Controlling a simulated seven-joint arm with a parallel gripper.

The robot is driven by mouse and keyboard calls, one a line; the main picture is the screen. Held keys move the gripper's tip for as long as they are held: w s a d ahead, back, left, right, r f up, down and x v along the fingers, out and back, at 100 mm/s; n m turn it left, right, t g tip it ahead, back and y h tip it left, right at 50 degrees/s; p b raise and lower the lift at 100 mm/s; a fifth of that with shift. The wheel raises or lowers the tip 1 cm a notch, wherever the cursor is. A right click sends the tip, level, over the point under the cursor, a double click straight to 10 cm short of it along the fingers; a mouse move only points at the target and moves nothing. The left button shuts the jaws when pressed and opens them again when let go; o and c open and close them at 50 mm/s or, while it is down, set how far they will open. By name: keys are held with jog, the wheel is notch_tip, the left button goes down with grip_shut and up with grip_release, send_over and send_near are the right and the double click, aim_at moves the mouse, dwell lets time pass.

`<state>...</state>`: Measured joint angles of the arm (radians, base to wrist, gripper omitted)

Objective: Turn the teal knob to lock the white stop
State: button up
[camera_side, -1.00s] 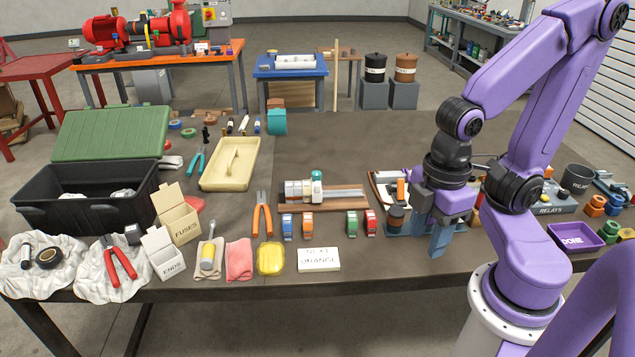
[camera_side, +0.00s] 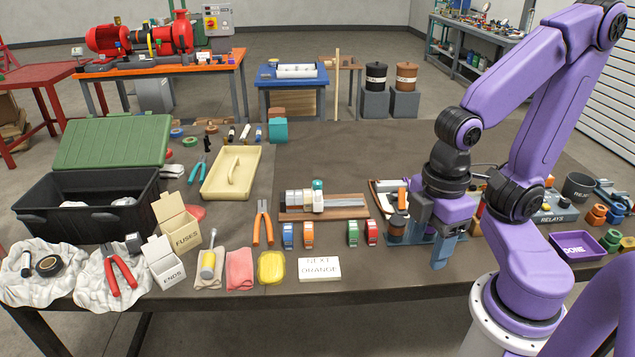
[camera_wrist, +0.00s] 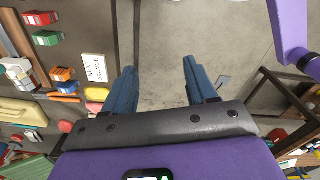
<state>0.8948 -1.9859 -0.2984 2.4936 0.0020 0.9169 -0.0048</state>
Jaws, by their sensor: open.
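The teal knob (camera_side: 317,184) stands on top of a small white block, which looks like the white stop (camera_side: 318,200). The block sits beside a silver cylinder on a metal rail (camera_side: 345,202) over a wooden board. Whether the stop is locked cannot be told. My gripper (camera_side: 432,232) is open and empty, well to the right of the knob, over the front right of the bench. In the wrist view my gripper's (camera_wrist: 160,70) blue fingers are apart, with bench edge and floor between them. The knob cannot be made out clearly there.
Several coloured blocks (camera_side: 308,235) stand in front of the rail, with a white "NEXT ORANGE" card (camera_side: 319,269) nearer the edge. A dark-topped spool (camera_side: 397,228) and an orange-and-white piece stand between the rail and my gripper. Orange-handled pliers (camera_side: 263,222) lie left.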

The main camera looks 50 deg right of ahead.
jog(key=w+a+r+m, duration=0.1)
jog(key=w+r, duration=0.1)
jog(key=w, duration=1.1)
jog(key=w+r+m, duration=0.2)
jog(key=w, duration=1.2)
jog(key=m, duration=0.2)
send_over(318, 182)
notch_tip(318, 182, down, 3)
notch_tip(318, 182, down, 17)
jog(key=shift+f, duration=0.1)
grip_shut()
